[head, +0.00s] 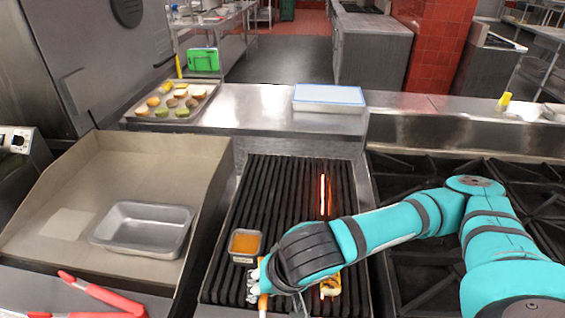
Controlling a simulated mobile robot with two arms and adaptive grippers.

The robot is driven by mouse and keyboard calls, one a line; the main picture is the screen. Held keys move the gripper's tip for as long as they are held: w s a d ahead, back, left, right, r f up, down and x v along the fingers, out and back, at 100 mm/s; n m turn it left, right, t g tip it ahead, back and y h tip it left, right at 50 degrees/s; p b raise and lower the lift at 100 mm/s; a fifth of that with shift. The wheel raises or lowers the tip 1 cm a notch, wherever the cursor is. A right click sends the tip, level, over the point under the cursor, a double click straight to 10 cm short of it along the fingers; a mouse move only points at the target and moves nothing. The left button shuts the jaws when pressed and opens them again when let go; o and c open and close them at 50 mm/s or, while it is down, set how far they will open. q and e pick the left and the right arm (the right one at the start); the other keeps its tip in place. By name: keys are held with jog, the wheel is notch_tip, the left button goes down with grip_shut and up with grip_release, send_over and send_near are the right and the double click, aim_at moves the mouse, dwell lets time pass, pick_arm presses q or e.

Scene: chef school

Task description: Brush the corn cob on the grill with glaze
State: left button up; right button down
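The corn cob (331,286), yellow, lies on the dark grill grates (290,195), partly hidden behind my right gripper and forearm. A small square metal container of orange glaze (245,243) stands on the left side of the grates. My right gripper (258,288) comes in from the right and is just below the container in the picture, left of the corn. It appears shut on a thin orange-handled brush (263,304); the brush's other end is hidden. My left gripper is not in view.
A metal pan (143,228) sits on the flat griddle (55,185) at left. Red-handled tongs (100,294) lie at the front left. A tray of cut vegetables (172,104) and a white blue-rimmed box (328,97) are behind. Burner grates (430,175) lie to the right.

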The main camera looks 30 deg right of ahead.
jog(key=shift+a+r+m+t+h+p, duration=0.25)
jog(key=shift+r+m+t+h+p, duration=0.15)
jog(key=shift+r+m+t, duration=0.3)
jog(key=shift+w+r+m+t+h+p, duration=0.2)
jog(key=shift+r+m+t+h+p, duration=0.15)
jog(key=shift+m+h, duration=0.25)
jog(key=w+r+m+h+p, duration=0.1)
jog(key=m+h, duration=0.1)
jog(key=w+d+r+m+t+h+p, duration=0.1)
jog(key=r+m+h, duration=0.1)
jog(key=w+r+m+h+p, duration=0.1)
jog(key=r+m+h, duration=0.1)
jog(key=m, duration=0.1)
jog(key=shift+w+d+h+p, duration=0.15)
jog(key=shift+d+h+p, duration=0.05)
jog(key=shift+h+p, duration=0.15)
jog(key=w+d+r+m+g+h+p, duration=0.3)
jog(key=w+d+r+m+h, duration=0.25)
jog(key=r, duration=0.45)
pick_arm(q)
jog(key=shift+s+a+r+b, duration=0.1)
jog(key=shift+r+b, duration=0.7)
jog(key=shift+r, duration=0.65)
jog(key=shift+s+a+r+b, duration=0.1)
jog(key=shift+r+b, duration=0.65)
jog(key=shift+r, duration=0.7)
pick_arm(e)
notch_tip(320, 180, down, 6)
jog(key=shift+h, duration=0.3)
